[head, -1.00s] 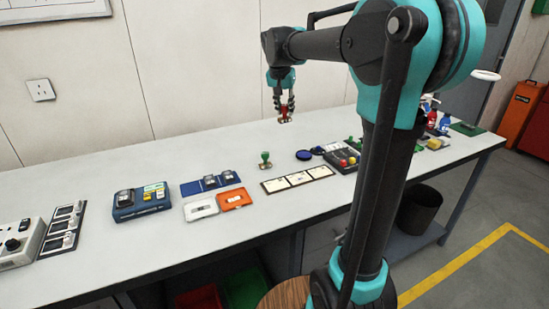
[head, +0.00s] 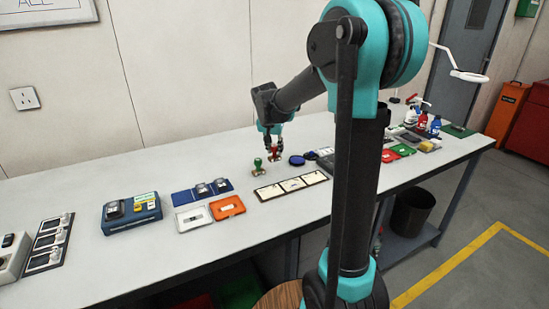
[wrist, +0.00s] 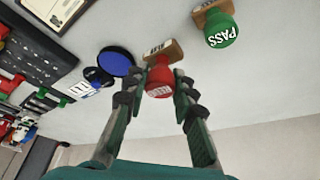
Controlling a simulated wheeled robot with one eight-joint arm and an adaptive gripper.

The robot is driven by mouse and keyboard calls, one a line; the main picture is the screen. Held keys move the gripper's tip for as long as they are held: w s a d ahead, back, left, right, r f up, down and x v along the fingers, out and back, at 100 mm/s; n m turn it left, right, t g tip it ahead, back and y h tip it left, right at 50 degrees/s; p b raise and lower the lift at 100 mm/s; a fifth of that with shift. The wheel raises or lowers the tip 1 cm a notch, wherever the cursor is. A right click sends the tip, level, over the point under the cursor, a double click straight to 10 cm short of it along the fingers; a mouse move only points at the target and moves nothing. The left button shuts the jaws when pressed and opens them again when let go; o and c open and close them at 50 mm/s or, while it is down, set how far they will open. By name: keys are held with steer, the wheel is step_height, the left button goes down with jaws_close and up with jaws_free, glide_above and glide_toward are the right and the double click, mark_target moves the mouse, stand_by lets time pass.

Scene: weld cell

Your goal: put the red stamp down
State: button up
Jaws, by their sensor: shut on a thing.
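The red stamp (wrist: 160,80) has a red round knob with white lettering and a wooden base. It shows between my gripper's fingers in the wrist view. My gripper (wrist: 152,88) is shut on the red knob. In the head view, my gripper (head: 270,143) holds the red stamp (head: 273,154) low at the bench top, beside the green stamp. I cannot tell whether its base touches the bench.
The green PASS stamp (wrist: 221,32) stands close by; it is just left of the red one in the head view (head: 257,166). A blue ink pad (wrist: 117,62) lies on the other side. A card strip (head: 290,186) lies in front. The bench (head: 150,168) behind is clear.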

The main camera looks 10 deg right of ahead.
mark_target(274, 154)
steer(key=shift+f, duration=2)
steer(key=o, duration=0.9)
steer(key=shift+f, duration=0.1)
steer(key=v, duration=1.2)
